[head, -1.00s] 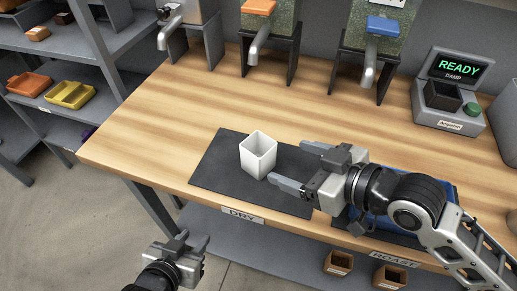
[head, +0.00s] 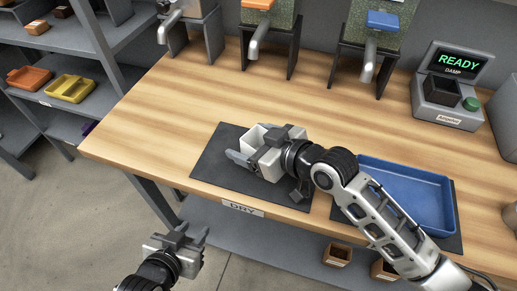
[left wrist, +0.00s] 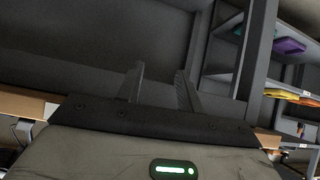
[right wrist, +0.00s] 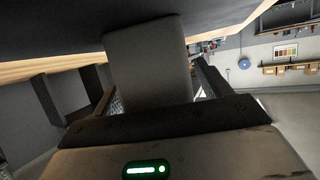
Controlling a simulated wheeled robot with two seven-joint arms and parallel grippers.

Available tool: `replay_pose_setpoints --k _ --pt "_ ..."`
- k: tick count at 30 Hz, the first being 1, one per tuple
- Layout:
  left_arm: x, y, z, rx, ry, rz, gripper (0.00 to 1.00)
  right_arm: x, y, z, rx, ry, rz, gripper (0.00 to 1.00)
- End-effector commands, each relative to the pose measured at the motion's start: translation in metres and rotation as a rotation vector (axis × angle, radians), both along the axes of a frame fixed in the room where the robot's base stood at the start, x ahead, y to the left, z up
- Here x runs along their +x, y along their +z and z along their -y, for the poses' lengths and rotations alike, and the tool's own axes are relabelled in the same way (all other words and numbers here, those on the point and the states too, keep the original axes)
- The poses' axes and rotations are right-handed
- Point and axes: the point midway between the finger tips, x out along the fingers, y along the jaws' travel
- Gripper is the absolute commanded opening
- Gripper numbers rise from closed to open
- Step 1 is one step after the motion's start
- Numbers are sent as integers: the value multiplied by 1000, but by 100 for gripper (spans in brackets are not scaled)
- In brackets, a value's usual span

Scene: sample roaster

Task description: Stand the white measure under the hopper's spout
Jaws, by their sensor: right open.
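The white measure (head: 251,137) stands upright on the dark mat (head: 215,165) labelled DRY. My right gripper (head: 254,147) is at it with its jaws open, one finger on the near side; the gripper hides part of the measure. In the right wrist view the measure (right wrist: 150,65) fills the space between the fingers; contact cannot be told. My left gripper (head: 188,243) is open and empty, off the table's front edge. Hopper spouts show at the back: one at left (head: 170,25), one under an orange lid (head: 257,40), one under a blue lid (head: 370,60).
A blue tray (head: 440,195) lies right of the mat, partly behind my right arm. A READY machine (head: 448,90) with a dark cup stands at the back right. The wooden table (head: 320,110) is clear between mat and hoppers. Shelves (head: 55,45) stand at left.

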Motion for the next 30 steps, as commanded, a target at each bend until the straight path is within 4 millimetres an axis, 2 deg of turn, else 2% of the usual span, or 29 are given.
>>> replay_pose_setpoints --k 3,8,11,22,26,29,30 --pt "0 -1 0 0 0 -1 36 0 0 0 0 0 0 76" --pt "-1 -1 0 0 0 -4 36 0 0 0 0 0 0 32" --pt "-3 -2 0 0 1 -7 36 0 1 0 1 0 1 24" --pt "-5 4 0 0 2 -13 36 0 8 1 1 -1 1 24" --pt "-8 13 -1 3 4 -18 36 0 22 1 0 -2 1 24" --pt "-9 25 -5 10 13 -25 36 0 41 2 -1 -2 2 24" --pt "-8 15 -8 14 20 -26 36 -3 43 -1 3 4 4 24"
